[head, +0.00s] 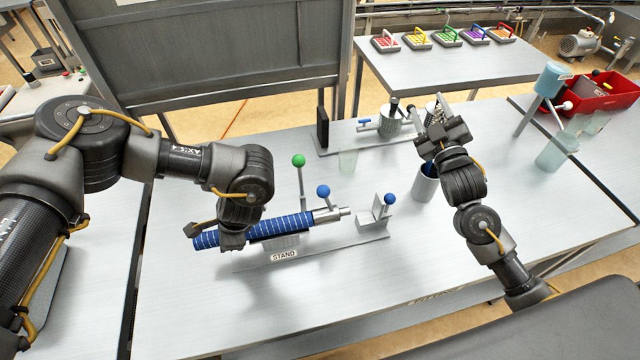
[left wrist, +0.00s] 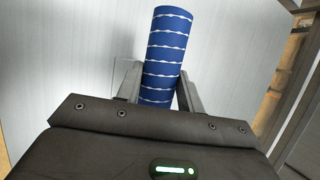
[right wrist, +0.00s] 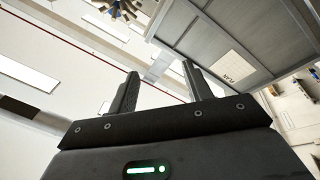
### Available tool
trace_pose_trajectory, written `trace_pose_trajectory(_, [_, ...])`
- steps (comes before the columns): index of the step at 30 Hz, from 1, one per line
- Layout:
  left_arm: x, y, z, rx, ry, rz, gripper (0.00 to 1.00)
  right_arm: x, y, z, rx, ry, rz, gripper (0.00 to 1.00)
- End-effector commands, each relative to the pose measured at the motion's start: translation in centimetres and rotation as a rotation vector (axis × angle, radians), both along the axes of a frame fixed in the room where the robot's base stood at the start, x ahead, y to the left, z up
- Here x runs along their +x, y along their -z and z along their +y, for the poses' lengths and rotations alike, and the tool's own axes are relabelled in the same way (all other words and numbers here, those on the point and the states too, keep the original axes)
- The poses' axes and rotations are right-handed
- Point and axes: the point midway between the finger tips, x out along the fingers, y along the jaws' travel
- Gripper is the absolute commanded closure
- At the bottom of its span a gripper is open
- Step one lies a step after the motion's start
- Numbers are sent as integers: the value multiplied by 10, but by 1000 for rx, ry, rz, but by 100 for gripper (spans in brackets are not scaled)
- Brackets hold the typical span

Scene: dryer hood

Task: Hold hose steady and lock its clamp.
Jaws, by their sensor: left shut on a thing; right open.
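The blue hose (head: 285,227) with white bands lies along the stand (head: 330,246), its metal end (head: 330,214) pointing right. My left gripper (head: 236,238) is shut on the hose near its left part; the hose also shows between the fingers in the left wrist view (left wrist: 165,60). A green-knobbed lever (head: 299,161) stands upright behind the hose. A blue-knobbed lever (head: 323,191) stands near the metal end, and another blue knob (head: 389,199) is on the bracket at the stand's right. Which lever works the clamp I cannot tell. My right gripper (head: 440,135) is open, empty and raised, away from the hose.
A metal fixture (head: 392,125) and a clear cup (head: 348,160) are behind the stand. Clear cups (head: 555,152) and a red crate (head: 605,92) are at right. The table front is clear.

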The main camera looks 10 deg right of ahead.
Motion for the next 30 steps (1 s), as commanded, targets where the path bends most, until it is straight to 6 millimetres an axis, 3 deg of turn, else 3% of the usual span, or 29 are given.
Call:
trace_pose_trajectory(1, [0,0,0,-1,-2,-1,99,-17,34,34,59,-51,52,50])
trace_pose_trajectory(3, [0,0,-1,-1,-2,-1,99,-43,69,80,139,-118,113,50])
trace_pose_trajectory(6, [0,0,-1,-2,-1,-1,99,-85,103,141,260,-197,184,50])
trace_pose_trajectory(9, [0,0,-1,-2,-1,-1,99,-122,117,190,376,-252,234,50])
trace_pose_trajectory(12, [0,0,-1,-2,0,0,99,-149,121,220,462,-282,264,50])
trace_pose_trajectory(16, [0,0,-1,-2,0,0,99,-168,119,242,530,-301,282,50])
trace_pose_trajectory(21, [0,0,-1,-2,0,0,99,-175,118,250,555,-308,286,50])
trace_pose_trajectory(26, [0,0,-1,-2,0,0,99,-168,118,251,554,-308,284,50])
trace_pose_trajectory(30, [0,0,-1,-2,0,0,99,-148,117,255,553,-308,283,50])
